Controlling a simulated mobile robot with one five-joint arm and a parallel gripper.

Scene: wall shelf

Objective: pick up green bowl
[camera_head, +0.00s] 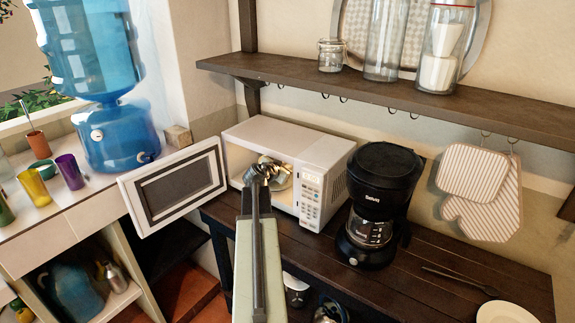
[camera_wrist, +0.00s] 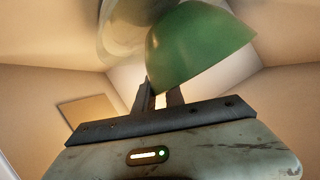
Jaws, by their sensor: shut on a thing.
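The green bowl (camera_wrist: 203,45) fills the upper middle of the wrist view, tilted, with its lower edge at my fingertips. My gripper (camera_wrist: 162,88) is shut on its edge. In the head view my gripper (camera_head: 264,172) reaches into the open white microwave (camera_head: 300,150). The green bowl cannot be made out there, as my arm and gripper block much of the opening. A pale, glassy, rounded thing (camera_wrist: 122,28) shows behind the bowl to the left in the wrist view.
The microwave door (camera_head: 175,185) stands open to the left. A black coffee maker (camera_head: 378,190) stands close to its right. A dark shelf (camera_head: 400,92) with glass jars runs above. The left counter holds a water dispenser (camera_head: 115,135) and coloured cups.

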